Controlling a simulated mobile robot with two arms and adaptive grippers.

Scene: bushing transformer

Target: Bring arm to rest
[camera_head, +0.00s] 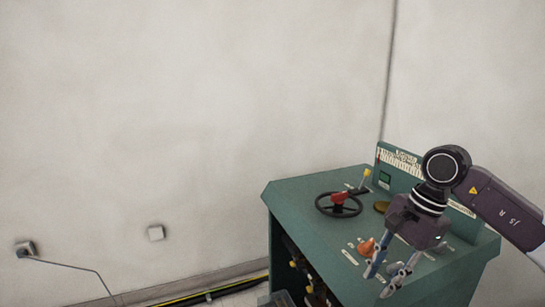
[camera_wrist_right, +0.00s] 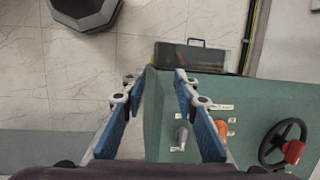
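My right arm (camera_head: 505,212) comes in from the right in the head view. Its gripper (camera_head: 379,283) points down over the front part of the green console (camera_head: 300,195). In the right wrist view the two blue-padded fingers of this gripper (camera_wrist_right: 155,82) stand apart with nothing between them. The console edge shows beyond and below the fingers. My left gripper does not show in either view.
The console carries a black handwheel with a red hub (camera_head: 338,198), an orange knob (camera_head: 366,246), a grey knob (camera_wrist_right: 182,137) and a yellow-tipped lever (camera_head: 366,174). A dark toolbox (camera_wrist_right: 190,56) stands beyond the console. A dark polygonal object (camera_wrist_right: 85,12) is on the tiled floor.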

